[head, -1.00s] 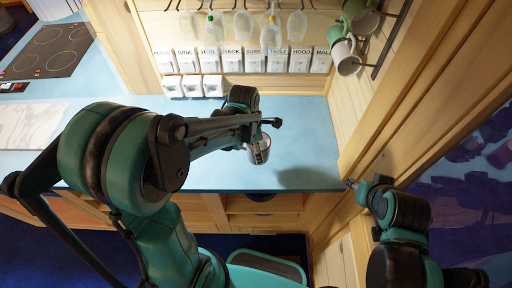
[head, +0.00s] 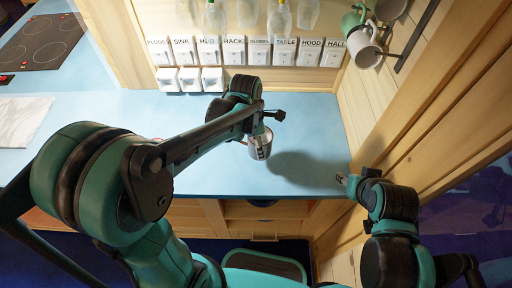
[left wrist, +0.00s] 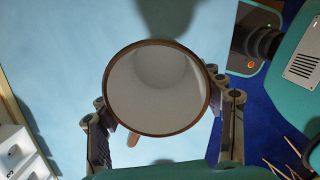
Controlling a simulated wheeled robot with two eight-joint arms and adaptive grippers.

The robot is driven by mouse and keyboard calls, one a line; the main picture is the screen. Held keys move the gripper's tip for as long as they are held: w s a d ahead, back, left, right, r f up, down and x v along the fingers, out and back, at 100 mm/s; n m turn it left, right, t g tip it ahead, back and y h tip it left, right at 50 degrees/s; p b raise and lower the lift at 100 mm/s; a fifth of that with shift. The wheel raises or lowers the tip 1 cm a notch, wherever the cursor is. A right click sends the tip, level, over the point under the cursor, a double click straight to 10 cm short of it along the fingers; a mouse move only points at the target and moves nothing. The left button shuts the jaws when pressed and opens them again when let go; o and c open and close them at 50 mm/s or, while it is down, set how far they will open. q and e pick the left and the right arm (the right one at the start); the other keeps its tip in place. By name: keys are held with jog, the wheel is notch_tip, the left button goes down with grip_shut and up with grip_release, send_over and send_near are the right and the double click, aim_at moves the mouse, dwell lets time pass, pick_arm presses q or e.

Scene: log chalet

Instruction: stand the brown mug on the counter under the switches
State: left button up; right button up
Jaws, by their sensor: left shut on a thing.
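The brown mug (left wrist: 157,88) fills the middle of the left wrist view, its round brown rim and pale inside facing the camera and its handle toward the bottom. My left gripper (left wrist: 163,118) is shut on it, one finger on each side. In the head view the mug (head: 252,147) hangs over the blue counter (head: 315,125), with a shadow to its right; its underside is hidden, and it looks apart from the surface. The labelled switches (head: 258,52) run along the back wall behind it. My right gripper (head: 345,180) is near the counter's right front corner; its fingers are too small to read.
Below the labels are white sockets (head: 190,79). Glasses (head: 247,14) hang above, and mugs (head: 362,45) hang at the upper right. A wooden wall (head: 400,130) bounds the counter on the right. A hob (head: 42,42) and a marble board (head: 22,118) are at left. The counter's middle back is clear.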

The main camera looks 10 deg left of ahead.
pick_arm(q)
jog(key=f+b, duration=0.2)
jog(key=f, duration=0.1)
jog(key=f+b, duration=0.2)
jog(key=shift+d+f, duration=0.2)
jog(key=shift+d, duration=0.2)
jog(key=shift+s+d+f+b, duration=0.15)
jog(key=shift+d+f+b, duration=0.05)
jog(key=shift+f+b, duration=0.1)
jog(key=shift+a, duration=0.1)
jog(key=shift+f+b, duration=0.5)
jog(key=shift+f, duration=0.05)
jog(key=o, duration=1.5)
